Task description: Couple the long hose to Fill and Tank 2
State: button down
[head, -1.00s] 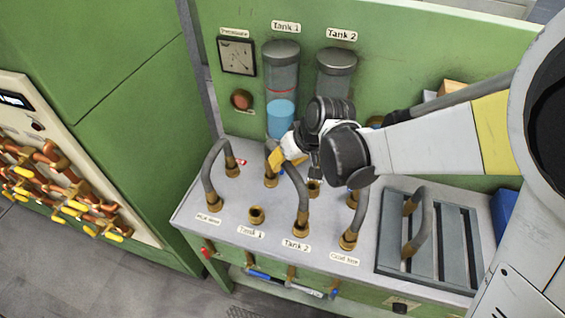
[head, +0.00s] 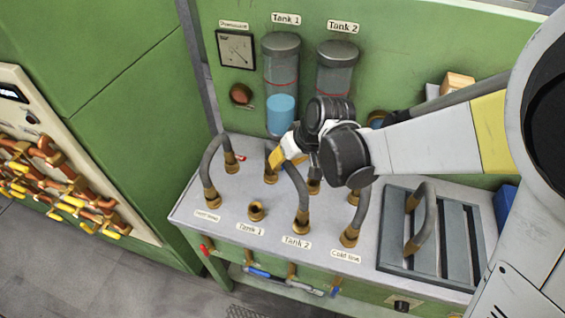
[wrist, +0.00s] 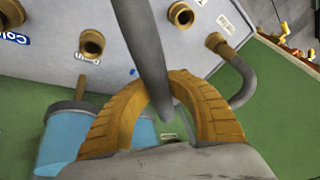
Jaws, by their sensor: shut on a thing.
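The long grey hose (head: 297,185) arches over the grey bench top. Its front brass end (head: 301,222) stands upright at the port labelled Tank 2 (head: 296,241). A brass fitting (head: 270,176) stands behind, below my gripper; I cannot tell whether it is the hose's other end or how it is seated. No Fill label is readable. My gripper (head: 285,153), with yellow fingers, is shut on the hose near its top. In the wrist view the fingers (wrist: 160,105) close around the grey hose (wrist: 143,40).
Shorter hoses stand at the left (head: 211,165) and at Cold line (head: 357,215). The Tank 1 port (head: 256,210) is empty. Another hose (head: 428,215) lies on the slatted tray (head: 455,245). A green back panel (head: 400,60) with tanks rises close behind.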

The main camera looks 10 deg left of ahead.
jog(key=shift+f+b, duration=0.45)
jog(key=shift+f, duration=0.1)
jog(key=c, duration=1.3)
grip_release()
jog(key=shift+o, duration=0.2)
jog(key=shift+r, duration=0.1)
jog(key=v, duration=1.2)
jog(key=s+d+f+m+t+h+b, duration=0.1)
jog(key=s+d+f+m+b, duration=0.1)
jog(key=d, duration=0.6)
jog(key=s+d+f+m+t+h+b, duration=0.2)
jog(key=d+b, duration=0.4)
jog(key=d, duration=0.3)
jog(key=s+d+f+m+t+h+b, duration=0.1)
jog(key=s+d+f+m+t+b, duration=0.1)
jog(key=d, duration=0.6)
jog(key=s+f+m+b, duration=0.1)
jog(key=s+f+b, duration=0.1)
jog(key=s+f, duration=0.1)
jog(key=shift+s+d+f+m+h, duration=0.25)
jog(key=shift+s+d+m+h, duration=0.1)
jog(key=shift+s, duration=0.2)
